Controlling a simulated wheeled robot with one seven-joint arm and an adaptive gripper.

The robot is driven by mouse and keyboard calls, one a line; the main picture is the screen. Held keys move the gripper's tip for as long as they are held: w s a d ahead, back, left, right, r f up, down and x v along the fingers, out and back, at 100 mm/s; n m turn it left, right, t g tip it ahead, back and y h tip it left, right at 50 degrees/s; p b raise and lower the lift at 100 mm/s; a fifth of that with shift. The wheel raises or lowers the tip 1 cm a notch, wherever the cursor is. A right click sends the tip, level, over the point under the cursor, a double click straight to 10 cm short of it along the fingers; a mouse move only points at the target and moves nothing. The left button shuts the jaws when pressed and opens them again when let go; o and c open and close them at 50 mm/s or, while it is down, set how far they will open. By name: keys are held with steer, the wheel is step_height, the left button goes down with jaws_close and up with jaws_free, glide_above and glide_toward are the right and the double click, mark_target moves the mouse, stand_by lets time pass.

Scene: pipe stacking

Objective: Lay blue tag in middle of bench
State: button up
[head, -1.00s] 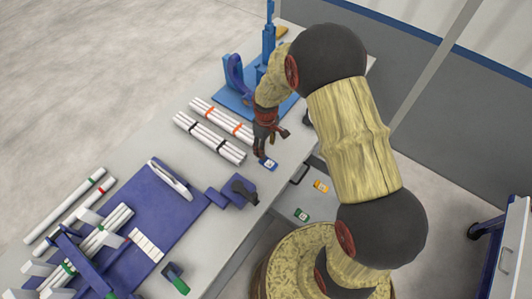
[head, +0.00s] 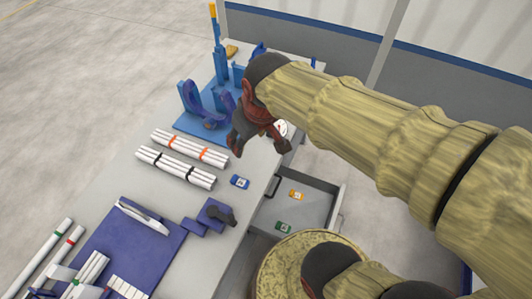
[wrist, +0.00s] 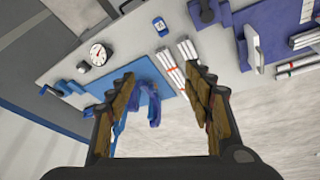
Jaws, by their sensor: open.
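The blue tag (head: 240,181) lies flat on the grey bench (head: 190,208), near the edge by the open drawer and beside the ends of the white pipe bundles. In the wrist view the blue tag (wrist: 160,27) shows at the top, beyond my fingers and apart from them. My gripper (head: 262,141) is raised above the bench, farther back than the tag. In the wrist view its two fingers (wrist: 165,82) are spread with nothing between them.
The open drawer (head: 318,214) holds a yellow tag (head: 296,194) and a green tag (head: 283,226). Two pipe bundles (head: 188,148) lie left of the blue tag. A blue fixture (head: 190,98) stands behind. A round gauge (wrist: 98,54) is near my gripper. A dark blue fixture (head: 215,216) stands in front.

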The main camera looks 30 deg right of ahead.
steer(key=s+r+m+t, duration=0.1)
steer(key=s+r, duration=0.2)
steer(key=s, duration=0.5)
steer(key=shift+s+m, duration=0.15)
steer(key=shift+m, duration=0.25)
steer(key=shift+r, duration=0.1)
